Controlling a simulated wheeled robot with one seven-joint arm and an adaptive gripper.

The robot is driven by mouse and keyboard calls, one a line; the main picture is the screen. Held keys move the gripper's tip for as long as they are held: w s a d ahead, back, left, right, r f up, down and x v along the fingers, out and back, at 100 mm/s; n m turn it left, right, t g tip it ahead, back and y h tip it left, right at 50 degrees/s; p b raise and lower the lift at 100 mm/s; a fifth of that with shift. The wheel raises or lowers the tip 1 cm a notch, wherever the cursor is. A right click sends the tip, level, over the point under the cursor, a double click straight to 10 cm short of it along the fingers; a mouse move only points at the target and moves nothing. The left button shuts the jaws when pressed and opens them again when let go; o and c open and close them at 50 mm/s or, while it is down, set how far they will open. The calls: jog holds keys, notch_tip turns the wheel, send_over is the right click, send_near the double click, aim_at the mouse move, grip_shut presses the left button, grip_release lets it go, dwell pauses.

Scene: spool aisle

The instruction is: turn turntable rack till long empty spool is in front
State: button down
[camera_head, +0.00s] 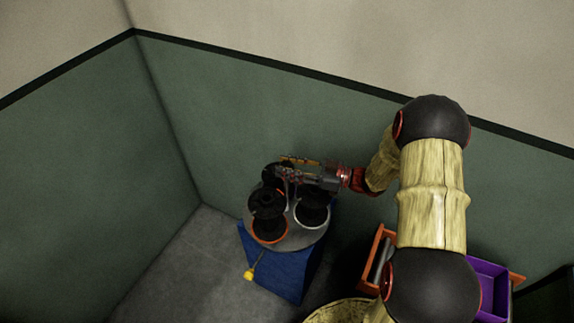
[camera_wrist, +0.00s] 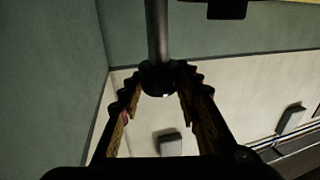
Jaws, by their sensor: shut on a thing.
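The turntable rack shows as a round grey disc (camera_head: 290,238) on a blue stand (camera_head: 272,262) in the head view. Dark spools stand upright on it: one on an orange ring (camera_head: 267,215) at the front left, one on a white ring (camera_head: 312,210) at the right, and one at the back (camera_head: 272,175), partly hidden. I cannot tell which is long or empty. My gripper (camera_head: 284,174) reaches in from the right above the disc. In the wrist view its jaws (camera_wrist: 160,88) close around a black collar (camera_wrist: 160,74) at the end of a grey metal post (camera_wrist: 158,30).
Green walls meet in a corner close behind the rack. An orange bin (camera_head: 377,258) and a purple bin (camera_head: 490,282) stand to the right, with a round straw-coloured rim (camera_head: 335,311) below. The floor at left is clear.

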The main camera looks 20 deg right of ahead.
jog(key=shift+n+g+y+p, duration=0.3)
jog(key=shift+n+g+y, duration=0.9)
jog(key=shift+g, duration=0.8)
jog(key=c, duration=1.3)
grip_release()
jog(key=shift+o, duration=0.2)
notch_tip(320, 180, up, 10)
jog(key=shift+f, duration=0.1)
jog(key=shift+w, duration=0.1)
